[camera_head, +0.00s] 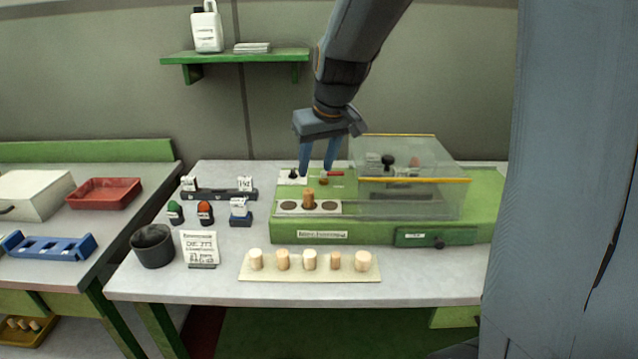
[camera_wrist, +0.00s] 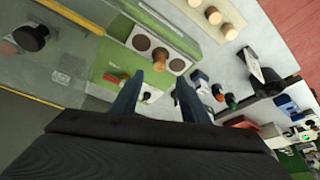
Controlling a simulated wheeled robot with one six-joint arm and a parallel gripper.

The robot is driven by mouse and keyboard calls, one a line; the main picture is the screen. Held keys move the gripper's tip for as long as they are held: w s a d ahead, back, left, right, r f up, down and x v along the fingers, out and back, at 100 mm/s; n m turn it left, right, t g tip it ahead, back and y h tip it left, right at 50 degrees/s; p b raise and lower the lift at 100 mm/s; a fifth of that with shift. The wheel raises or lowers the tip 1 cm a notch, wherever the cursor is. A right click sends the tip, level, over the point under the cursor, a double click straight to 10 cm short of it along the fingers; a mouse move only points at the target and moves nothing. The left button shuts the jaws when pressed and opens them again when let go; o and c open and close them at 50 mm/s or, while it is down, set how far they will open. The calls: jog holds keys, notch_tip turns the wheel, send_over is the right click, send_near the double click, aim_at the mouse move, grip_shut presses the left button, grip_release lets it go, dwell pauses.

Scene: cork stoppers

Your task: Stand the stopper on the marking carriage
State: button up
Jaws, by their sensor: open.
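A brown cork stopper (camera_head: 309,196) stands upright on the white marking carriage (camera_head: 333,208), between two dark round spots, at the front left of the green machine (camera_head: 300,228). In the wrist view the stopper (camera_wrist: 160,57) shows on the carriage just beyond my fingertips. My gripper (camera_head: 317,172) is open and empty, pointing down above and behind the stopper, apart from it. In the wrist view its two blue fingers (camera_wrist: 158,80) are spread with nothing held between them.
A clear cover (camera_head: 410,185) with a yellow edge stands right of the carriage. A pale board (camera_head: 310,276) with several corks lies in front. Coloured stamps (camera_head: 205,212), a dark cup (camera_head: 152,246) and a printed card (camera_head: 200,248) stand left. A shelf (camera_head: 240,57) hangs behind.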

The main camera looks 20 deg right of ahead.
jog(key=s+f+m+g, duration=0.1)
jog(key=s+f, duration=0.4)
jog(key=s, duration=0.5)
jog(key=s+f+g, duration=0.2)
jog(key=s+f, duration=0.4)
jog(key=s, duration=0.4)
jog(key=shift+s+a+m+h, duration=0.2)
jog(key=shift+a+m+h, duration=0.1)
jog(key=shift+a+m, duration=0.1)
jog(key=shift+f, duration=0.1)
jog(key=shift+c, duration=1.2)
jog(key=shift+d, duration=0.15)
